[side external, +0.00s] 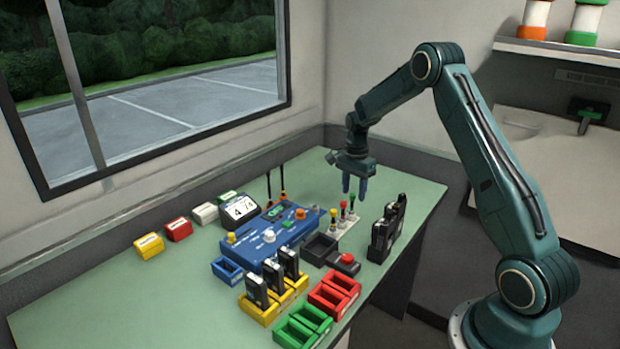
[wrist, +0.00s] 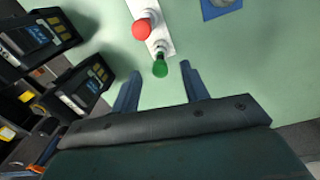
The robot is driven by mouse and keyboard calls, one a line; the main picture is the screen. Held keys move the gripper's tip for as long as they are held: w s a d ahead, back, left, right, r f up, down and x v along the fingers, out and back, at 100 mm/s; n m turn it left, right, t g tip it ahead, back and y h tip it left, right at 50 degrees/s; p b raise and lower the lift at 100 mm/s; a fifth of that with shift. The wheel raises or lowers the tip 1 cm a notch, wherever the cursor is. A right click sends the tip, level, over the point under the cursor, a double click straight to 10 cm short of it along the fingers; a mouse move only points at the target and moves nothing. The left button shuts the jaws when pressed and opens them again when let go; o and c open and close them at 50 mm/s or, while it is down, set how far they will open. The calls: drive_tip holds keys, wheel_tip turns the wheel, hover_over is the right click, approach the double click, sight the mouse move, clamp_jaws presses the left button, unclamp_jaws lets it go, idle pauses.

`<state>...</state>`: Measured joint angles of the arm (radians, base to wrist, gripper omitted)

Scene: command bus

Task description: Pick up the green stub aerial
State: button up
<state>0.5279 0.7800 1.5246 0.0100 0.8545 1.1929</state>
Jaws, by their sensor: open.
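The green stub aerial (side external: 352,199) stands upright at the right end of a pale holder strip (side external: 340,225) on the table. It also shows in the wrist view (wrist: 160,67), with its tip between my two fingers in the picture. My gripper (side external: 355,194) points down and is open and empty, its fingertips around the aerial's top or just above it; the exact height is hard to tell. In the wrist view my gripper (wrist: 160,72) has one finger on each side of the aerial, with a gap on both sides. Neither finger visibly touches it.
A red stub aerial (side external: 343,209) and a yellow one (side external: 333,215) stand on the same strip. Black radios (side external: 381,240) stand close to the right. A blue console (side external: 275,232) and coloured trays (side external: 334,294) lie to the left and front. The far right table corner is clear.

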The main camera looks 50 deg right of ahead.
sight(353, 199)
drive_tip(key=shift+f, duration=0.1)
drive_tip(key=shift+a+f, duration=0.1)
drive_tip(key=shift+f, duration=2.4)
clamp_jaws()
